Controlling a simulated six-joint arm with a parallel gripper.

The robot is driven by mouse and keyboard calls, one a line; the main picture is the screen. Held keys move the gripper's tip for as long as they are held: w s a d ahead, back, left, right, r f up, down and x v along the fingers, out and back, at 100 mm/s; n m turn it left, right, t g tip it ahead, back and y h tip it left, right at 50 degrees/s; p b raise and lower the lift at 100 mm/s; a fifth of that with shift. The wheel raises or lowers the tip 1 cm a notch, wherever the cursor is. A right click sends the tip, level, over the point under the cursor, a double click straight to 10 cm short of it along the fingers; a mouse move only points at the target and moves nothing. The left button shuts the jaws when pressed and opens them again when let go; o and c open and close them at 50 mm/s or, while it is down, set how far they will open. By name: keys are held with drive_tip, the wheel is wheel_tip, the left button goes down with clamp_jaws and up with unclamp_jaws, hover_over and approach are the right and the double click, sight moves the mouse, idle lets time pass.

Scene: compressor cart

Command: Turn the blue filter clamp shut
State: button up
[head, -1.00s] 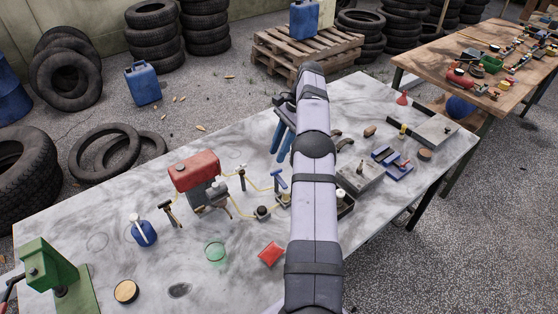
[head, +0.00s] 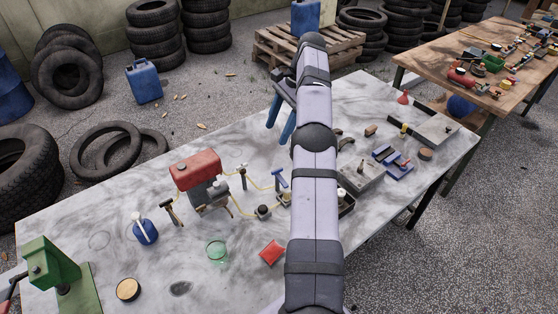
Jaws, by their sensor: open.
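My gripper (head: 280,122) points down with its two blue fingers apart and nothing between them. It hangs above the back part of the marble-topped table (head: 100,195), higher in the picture than the compressor parts. A blue T-shaped handle (head: 279,177) stands on the yellow hose line, below the fingers in the picture and apart from them; it looks like the filter clamp. The red-topped compressor unit (head: 196,170) is to its left. My arm crosses the middle of the view and hides part of the table.
Dark T-handles (head: 171,207) stand along the hose. A blue jug (head: 145,231), a green glass (head: 217,251) and a red packet (head: 271,252) lie nearer the front. A grey box (head: 358,174) and a blue vise-like block (head: 392,160) are right of my arm.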

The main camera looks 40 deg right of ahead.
wheel_tip(320, 180, up, 6)
hover_over(279, 175)
drive_tip(key=w, duration=0.1)
drive_tip(key=s+a+r, duration=0.2)
drive_tip(key=s+a, duration=0.2)
drive_tip(key=a, duration=0.1)
drive_tip(key=s+a+f+n+t+h, duration=0.1)
drive_tip(key=s+a+f+n, duration=0.15)
drive_tip(key=f+n, duration=0.9)
drive_tip(key=w+d+f+n+t+h, duration=0.2)
drive_tip(key=d+f+n+h, duration=0.1)
drive_tip(key=d+n, duration=0.3)
drive_tip(key=shift+w+d+f+b, duration=0.35)
drive_tip(key=shift+d+f+b, duration=0.1)
drive_tip(key=shift+f, duration=0.3)
drive_tip(key=shift+p+x, duration=1.15)
drive_tip(key=shift+x, duration=2.5)
drive_tip(key=shift+d, duration=0.15)
